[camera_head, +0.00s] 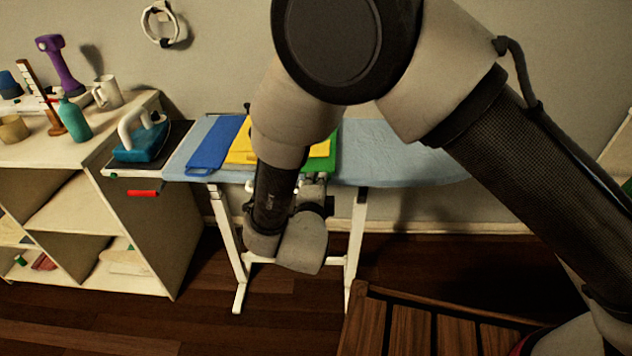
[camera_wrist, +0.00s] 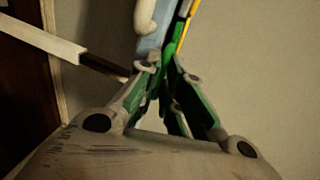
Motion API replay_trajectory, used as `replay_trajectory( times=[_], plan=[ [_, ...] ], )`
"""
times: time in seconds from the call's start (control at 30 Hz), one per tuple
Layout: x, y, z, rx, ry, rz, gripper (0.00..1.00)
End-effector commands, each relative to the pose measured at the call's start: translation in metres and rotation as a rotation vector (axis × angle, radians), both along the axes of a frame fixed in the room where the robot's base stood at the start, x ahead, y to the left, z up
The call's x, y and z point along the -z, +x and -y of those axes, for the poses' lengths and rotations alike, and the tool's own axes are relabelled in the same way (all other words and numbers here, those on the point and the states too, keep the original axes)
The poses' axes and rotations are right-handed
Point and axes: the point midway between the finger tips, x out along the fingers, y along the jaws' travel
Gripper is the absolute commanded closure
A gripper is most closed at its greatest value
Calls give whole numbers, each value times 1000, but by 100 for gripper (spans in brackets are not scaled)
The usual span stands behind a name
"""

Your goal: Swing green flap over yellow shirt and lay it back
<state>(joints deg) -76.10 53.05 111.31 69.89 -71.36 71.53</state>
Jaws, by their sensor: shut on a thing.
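A folding board lies on the ironing board, with a blue flap (camera_head: 214,146) at the left and a green flap (camera_head: 332,150) at the right. The yellow shirt (camera_head: 240,150) lies between them, partly hidden behind my arm. My gripper (camera_head: 314,179) is at the front edge of the ironing board, by the green flap. In the wrist view, my gripper (camera_wrist: 164,72) is shut on the near edge of the green flap (camera_wrist: 181,36). A strip of the yellow shirt (camera_wrist: 194,8) shows beside it. The flap looks flat, but my arm hides much of it.
The light-blue ironing board (camera_head: 400,150) has bare room at the right. A teal iron (camera_head: 141,142) stands on its rest at the left end, beside a white shelf (camera_head: 130,220) with bottles and mugs. A slatted wooden piece (camera_head: 430,325) stands in the front right.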

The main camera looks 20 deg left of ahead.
Motion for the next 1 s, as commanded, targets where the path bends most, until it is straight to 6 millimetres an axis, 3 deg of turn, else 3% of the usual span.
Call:
replay_trajectory(
  times=[1.0],
  plan=[
    [-49,-3,-15,1,-879,174,100]
  ],
)
